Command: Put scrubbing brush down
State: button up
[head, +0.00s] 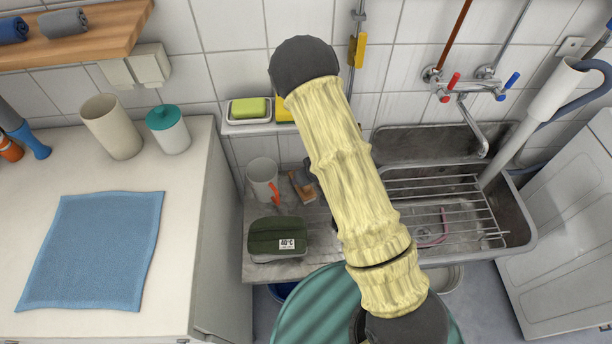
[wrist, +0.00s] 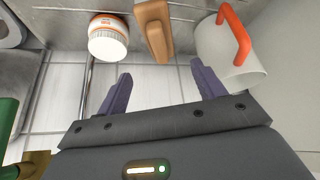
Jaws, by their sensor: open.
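The scrubbing brush (head: 302,186), with a tan wooden body, is on the grey metal worktop beside the sink, just right of a white mug. In the wrist view the brush (wrist: 153,32) is just beyond my gripper (wrist: 161,70), in line with the gap between its two purple fingers. The fingers are apart, with nothing between them, and do not appear to touch the brush. In the head view my yellow-sleeved arm covers part of this area, and I cannot make out my gripper there. The brush's bristles are not clearly seen.
The white mug (head: 262,178) with an orange-red handle shows right of the brush in the wrist view (wrist: 229,62). A white jar with an orange label (wrist: 108,38) is on its other side. A sink with a rack (head: 440,187) is right.

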jog(key=shift+r, duration=0.15)
dwell(0.4)
jog(key=s+d+r+m+h, duration=0.1)
jog(key=s+d+r, duration=0.15)
jog(key=r, duration=0.35)
jog(key=s+d+r+m+h, duration=0.1)
jog(key=s+d+r+m, duration=0.1)
jog(key=d+r, duration=0.35)
jog(key=s+d+r+m+g, duration=0.1)
jog(key=s+d+r+g, duration=0.1)
jog(key=s+r, duration=1)
jog(key=shift+s+m+g, duration=0.3)
jog(key=shift+s+g, duration=0.2)
jog(key=shift+s, duration=0.1)
jog(key=w+p+v, duration=0.2)
jog(key=p+v, duration=0.6)
jog(key=p, duration=0.1)
jog(key=shift+r, duration=0.55)
